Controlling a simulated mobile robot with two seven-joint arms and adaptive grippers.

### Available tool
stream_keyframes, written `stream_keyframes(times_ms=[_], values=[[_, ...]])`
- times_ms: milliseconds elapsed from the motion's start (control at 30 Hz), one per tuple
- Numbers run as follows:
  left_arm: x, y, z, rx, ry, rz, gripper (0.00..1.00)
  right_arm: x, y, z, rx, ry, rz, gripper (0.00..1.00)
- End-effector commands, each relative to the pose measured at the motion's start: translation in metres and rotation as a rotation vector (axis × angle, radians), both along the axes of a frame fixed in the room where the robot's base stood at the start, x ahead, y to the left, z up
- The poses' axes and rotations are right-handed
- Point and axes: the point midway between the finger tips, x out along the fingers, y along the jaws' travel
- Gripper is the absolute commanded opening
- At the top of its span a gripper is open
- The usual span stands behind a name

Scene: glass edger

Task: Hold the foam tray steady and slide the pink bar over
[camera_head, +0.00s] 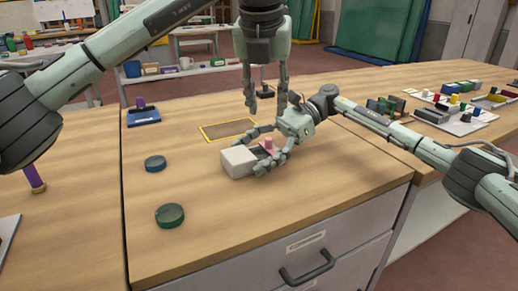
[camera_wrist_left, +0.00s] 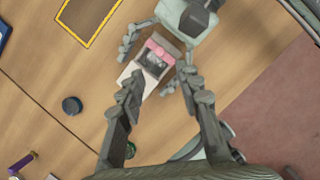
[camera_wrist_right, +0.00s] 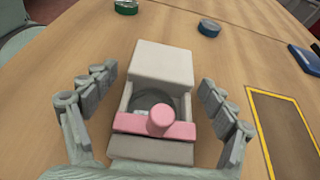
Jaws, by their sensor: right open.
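The foam tray (camera_head: 238,161) is a pale grey block on the wooden worktop, with a recess beside its raised white end. The pink bar (camera_head: 268,146), with a round knob, lies across the tray near my right gripper's palm; the right wrist view shows the bar (camera_wrist_right: 155,126) and the tray (camera_wrist_right: 161,62) clearly. A dark round piece (camera_wrist_right: 155,100) is partly visible in the recess. My right gripper (camera_head: 265,150) is open, its fingers on either side of the tray with gaps. My left gripper (camera_head: 268,109) is open and empty above and behind the tray, pointing down.
A yellow-framed brown rectangle (camera_head: 226,129) lies behind the tray. A blue round lid (camera_head: 155,163) and a green one (camera_head: 169,215) are to the left, with a blue holder (camera_head: 144,116) farther back. Several small parts and white trays stand at right. The front worktop is clear.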

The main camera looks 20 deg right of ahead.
Motion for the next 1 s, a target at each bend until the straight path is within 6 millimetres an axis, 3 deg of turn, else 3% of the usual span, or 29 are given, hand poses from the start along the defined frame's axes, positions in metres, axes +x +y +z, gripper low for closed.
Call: stream_keyframes(times_ms=[233,633,767,933,1000], values=[[0.0,0.0,0.0,0.0,0.0,0.0,0.34,0.0,0.001,0.0,0.0,0.001,0.0,0.83],[0.0,0.0,0.0,0.0,0.0,0.0,0.34,0.0,0.001,0.0,0.0,0.0,0.0,0.34],[0.002,0.002,0.0,-0.006,-0.008,-0.006,0.21,0.0,0.0,0.0,0.0,0.0,0.0,0.32],[0.015,0.018,-0.002,-0.07,-0.094,-0.078,0.0,0.0,0.0,0.0,0.0,0.001,0.0,0.32],[0.019,0.029,-0.004,-0.111,-0.152,-0.137,0.0,0.0,0.0,0.0,0.0,0.0,0.0,0.32]])
